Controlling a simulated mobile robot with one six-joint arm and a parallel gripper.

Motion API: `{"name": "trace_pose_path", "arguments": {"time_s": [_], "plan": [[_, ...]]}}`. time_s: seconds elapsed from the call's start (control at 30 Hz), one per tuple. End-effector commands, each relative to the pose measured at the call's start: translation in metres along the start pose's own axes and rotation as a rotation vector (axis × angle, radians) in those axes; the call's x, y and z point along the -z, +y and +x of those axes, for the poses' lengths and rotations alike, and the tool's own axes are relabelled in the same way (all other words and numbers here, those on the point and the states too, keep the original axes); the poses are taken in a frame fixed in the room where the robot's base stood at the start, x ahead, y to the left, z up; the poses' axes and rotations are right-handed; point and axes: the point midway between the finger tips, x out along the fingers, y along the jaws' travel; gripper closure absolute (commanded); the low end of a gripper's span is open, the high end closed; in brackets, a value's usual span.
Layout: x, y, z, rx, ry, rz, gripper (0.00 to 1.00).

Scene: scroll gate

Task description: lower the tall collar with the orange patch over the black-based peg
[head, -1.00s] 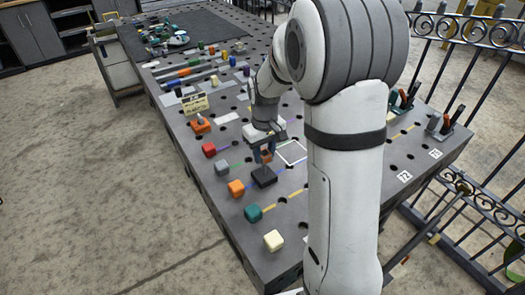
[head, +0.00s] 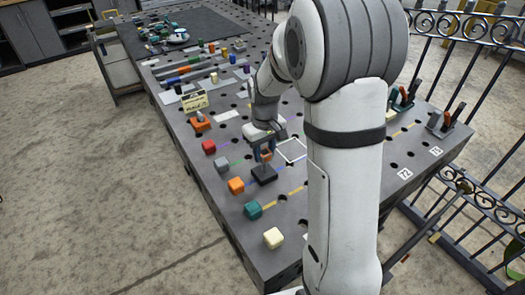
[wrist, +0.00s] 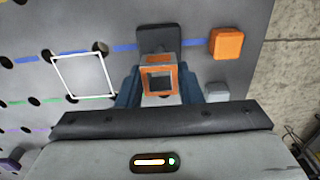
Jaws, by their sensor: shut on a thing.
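The tall collar (wrist: 159,69) shows an orange rim around a square opening in the wrist view. It also shows as a small orange and dark piece between my fingers in the head view (head: 266,155). My gripper (wrist: 160,88) is shut on the collar, with a blue finger on each side. The black base of the peg (head: 264,175) lies on the table just below the collar in the head view. Part of a dark block, likely this base, shows past the collar in the wrist view (wrist: 157,38). I cannot tell whether the collar is around the peg.
An orange cube (wrist: 227,43) and a grey cube (wrist: 216,92) stand near the collar. A white square outline (head: 291,150) on the table right of the gripper is empty.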

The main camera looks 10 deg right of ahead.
Motion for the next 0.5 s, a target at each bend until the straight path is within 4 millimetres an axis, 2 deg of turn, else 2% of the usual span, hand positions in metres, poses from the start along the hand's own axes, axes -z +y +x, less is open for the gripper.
{"name": "trace_pose_path", "arguments": {"time_s": [0.5], "plan": [[0.0000, 0.0005, 0.0111, 0.000, 0.001, 0.001, 0.95]]}}
